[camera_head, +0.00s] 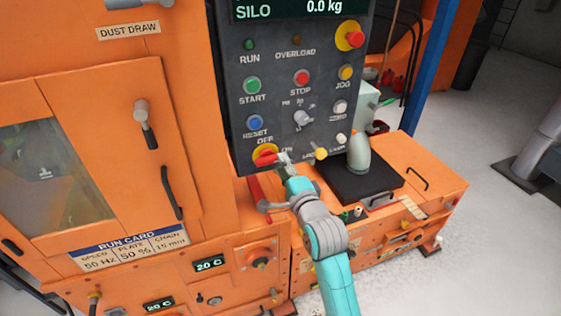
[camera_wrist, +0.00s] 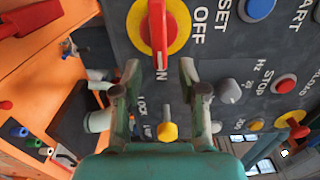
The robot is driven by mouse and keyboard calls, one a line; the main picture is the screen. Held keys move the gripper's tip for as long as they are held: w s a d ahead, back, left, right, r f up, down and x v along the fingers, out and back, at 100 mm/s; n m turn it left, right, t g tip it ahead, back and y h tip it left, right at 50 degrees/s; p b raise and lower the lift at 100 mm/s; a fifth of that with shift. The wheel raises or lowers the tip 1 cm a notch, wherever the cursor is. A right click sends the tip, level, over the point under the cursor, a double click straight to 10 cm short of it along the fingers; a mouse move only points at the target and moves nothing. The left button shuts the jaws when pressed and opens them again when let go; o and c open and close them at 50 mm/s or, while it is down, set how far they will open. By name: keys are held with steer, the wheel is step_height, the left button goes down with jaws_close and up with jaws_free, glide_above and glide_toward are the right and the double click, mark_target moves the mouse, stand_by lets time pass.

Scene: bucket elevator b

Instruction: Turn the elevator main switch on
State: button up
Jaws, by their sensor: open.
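The main switch is a red handle (camera_head: 265,160) on a yellow disc (camera_head: 262,149), at the bottom left of the dark control panel. In the wrist view the red handle (camera_wrist: 157,25) stands across the yellow disc (camera_wrist: 179,28), with its long axis in line with the ON label and its lower end near it. The OFF label lies to the handle's side. My gripper (camera_head: 284,160) is just right of the switch in the head view. In the wrist view my gripper (camera_wrist: 158,78) is open, its fingers apart below the handle, with nothing between the tips.
A yellow knob (camera_wrist: 167,131) by the LOCK label and a grey selector (camera_wrist: 228,90) are close to my fingers. An orange cabinet (camera_head: 95,110) stands left of the panel. A black tray (camera_head: 360,182) with a grey cone lies below right.

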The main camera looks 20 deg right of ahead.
steer(key=s, duration=0.9)
steer(key=s+a+f+n+g, duration=0.1)
steer(key=s+f+n, duration=0.3)
steer(key=s+f, duration=0.45)
steer(key=s+a+f+n+g, duration=0.1)
steer(key=s+f+n, duration=0.45)
steer(key=s, duration=0.65)
steer(key=s+n+g, duration=0.1)
steer(key=s+n, duration=0.7)
steer(key=s, duration=1.3)
steer(key=shift+s+a+f+n, duration=0.15)
steer(key=shift+a+f+n, duration=0.2)
steer(key=shift+a+f, duration=0.1)
